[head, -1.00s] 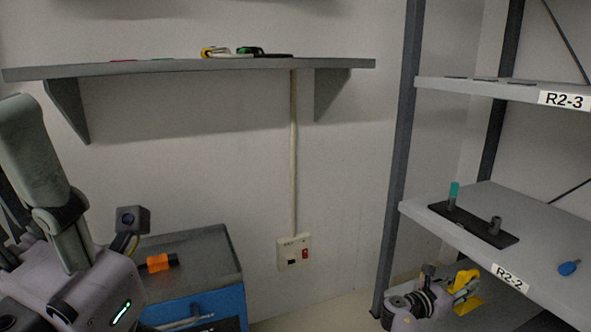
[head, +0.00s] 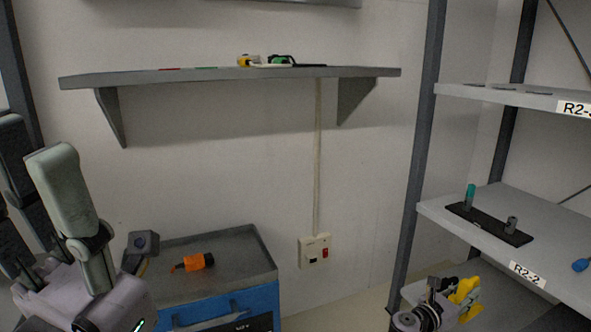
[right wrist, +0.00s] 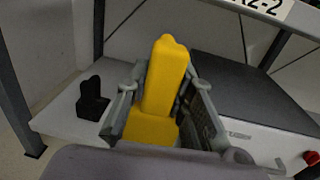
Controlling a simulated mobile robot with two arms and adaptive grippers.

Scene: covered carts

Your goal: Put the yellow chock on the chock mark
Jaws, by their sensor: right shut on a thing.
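The yellow chock (head: 466,289) is between the fingers of my right gripper (head: 450,290), at the lower part of the right-hand rack. In the right wrist view the yellow chock (right wrist: 165,78) stands up between both fingers, and the right gripper (right wrist: 160,105) is shut on it. A small yellow patch (head: 470,313) shows below the chock in the head view, partly hidden; I cannot tell for sure that it is the chock mark. My left gripper (head: 40,165) is raised at the left, its fingers apart and empty.
A black chock-like block (right wrist: 92,98) stands on a light shelf left of the gripper. The rack shelf (head: 430,208) is above my right gripper, and a rack post (head: 415,180) stands beside it. A blue cart (head: 250,300) carries an orange item (head: 198,262).

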